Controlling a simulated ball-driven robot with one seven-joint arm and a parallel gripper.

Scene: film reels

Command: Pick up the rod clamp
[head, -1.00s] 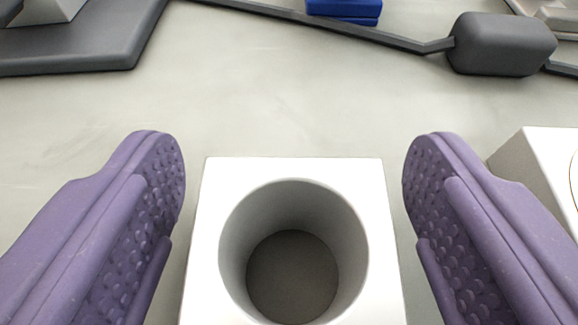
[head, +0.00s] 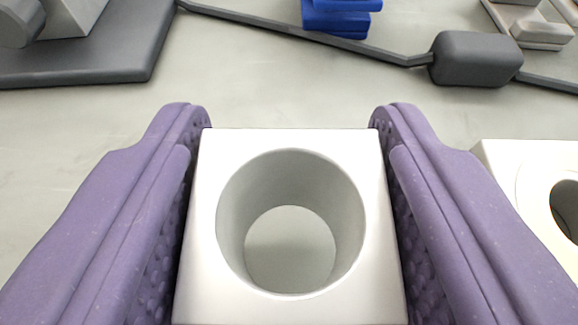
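The rod clamp, a white square block (head: 372,285) with a wide round hole through it, is at the bottom centre of the head view. My gripper (head: 290,116) has its two purple, dimpled fingers against the left and right sides of the block and is shut on it. Light grey table surface shows brightly through the hole, and the block looks raised off the table. Its lower faces are hidden.
Another white block with a round hole (head: 510,160) stands close by at the right. A dark grey bar with a thick lump (head: 475,58) crosses behind. A dark grey base (head: 90,60) is back left, a blue part (head: 340,18) back centre, a beige part (head: 540,32) back right.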

